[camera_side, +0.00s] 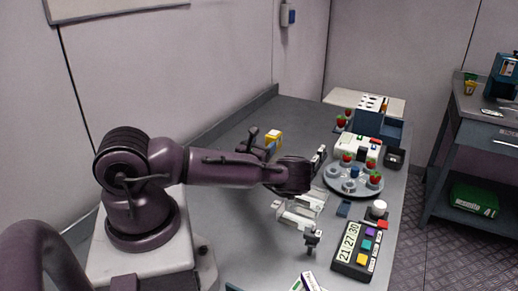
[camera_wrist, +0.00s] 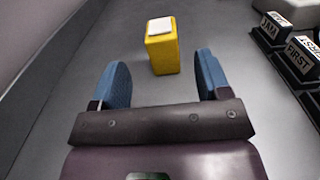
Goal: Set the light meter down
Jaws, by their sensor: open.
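A yellow box with a pale top, which I take to be the light meter, (camera_wrist: 163,52) stands upright on the grey bench in the wrist view. It also shows in the side view (camera_side: 274,138), partly behind my gripper. My gripper (camera_wrist: 162,85) is open, with its two blue fingers spread wide and nothing between them. The box lies just beyond the fingertips, roughly centred between them and apart from both. In the side view my gripper (camera_side: 262,145) is low, near the box, and small.
Black blocks with white lettered labels (camera_wrist: 300,55) stand to the right in the wrist view. A round grey tray (camera_side: 340,187) with berries and a keypad device (camera_side: 358,250) are along the bench's right side. The bench around the box is clear; the wall is left.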

